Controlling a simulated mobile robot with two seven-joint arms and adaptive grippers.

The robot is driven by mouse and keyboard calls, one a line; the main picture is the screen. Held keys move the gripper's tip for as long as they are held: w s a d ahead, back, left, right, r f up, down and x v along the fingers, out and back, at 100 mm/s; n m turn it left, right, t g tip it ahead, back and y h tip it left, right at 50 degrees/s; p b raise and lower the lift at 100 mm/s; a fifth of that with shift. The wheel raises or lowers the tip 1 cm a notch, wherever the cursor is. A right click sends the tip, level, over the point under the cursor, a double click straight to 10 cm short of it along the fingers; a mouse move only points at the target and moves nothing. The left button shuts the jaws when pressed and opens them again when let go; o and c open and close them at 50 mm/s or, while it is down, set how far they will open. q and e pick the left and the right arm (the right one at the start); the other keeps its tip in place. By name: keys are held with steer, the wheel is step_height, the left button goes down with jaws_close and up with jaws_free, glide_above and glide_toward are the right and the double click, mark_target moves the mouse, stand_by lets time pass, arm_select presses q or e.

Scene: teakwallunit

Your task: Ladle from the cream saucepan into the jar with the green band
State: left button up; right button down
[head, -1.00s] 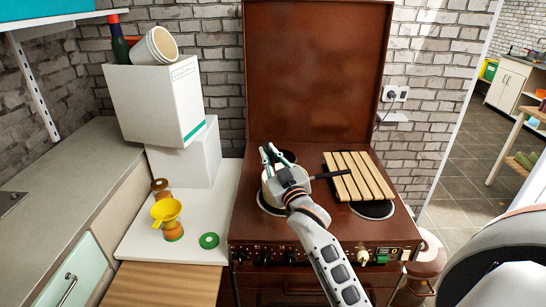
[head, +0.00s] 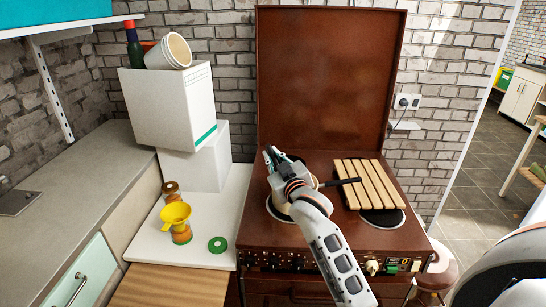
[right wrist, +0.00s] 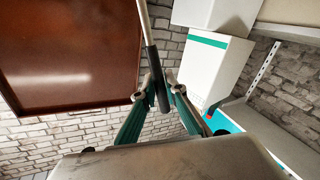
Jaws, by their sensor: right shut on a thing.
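The cream saucepan (head: 279,208) stands on the left hob of the brown cooker, partly hidden by my right arm; its dark handle points right. My right gripper (head: 271,157) is above the pan's back left side. In the right wrist view the gripper (right wrist: 160,88) is shut on the dark grip of the ladle (right wrist: 150,55), whose pale shaft runs out of the picture. The ladle's bowl is hidden. The jar with the green band (head: 182,237) stands on the white counter to the left, with a yellow funnel (head: 175,214) in its mouth. My left gripper is out of view.
Another jar (head: 171,190) stands behind the funnel. A green ring (head: 217,244) lies on the counter to its right. Stacked white boxes (head: 170,105) stand at the back. A slatted wooden rack (head: 368,184) lies over the right hob. The cooker's raised brown lid (head: 330,75) stands behind.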

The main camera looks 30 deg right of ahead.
steer(key=shift+r, duration=0.1)
step_height(320, 180, up, 8)
steer(key=shift+r, duration=0.95)
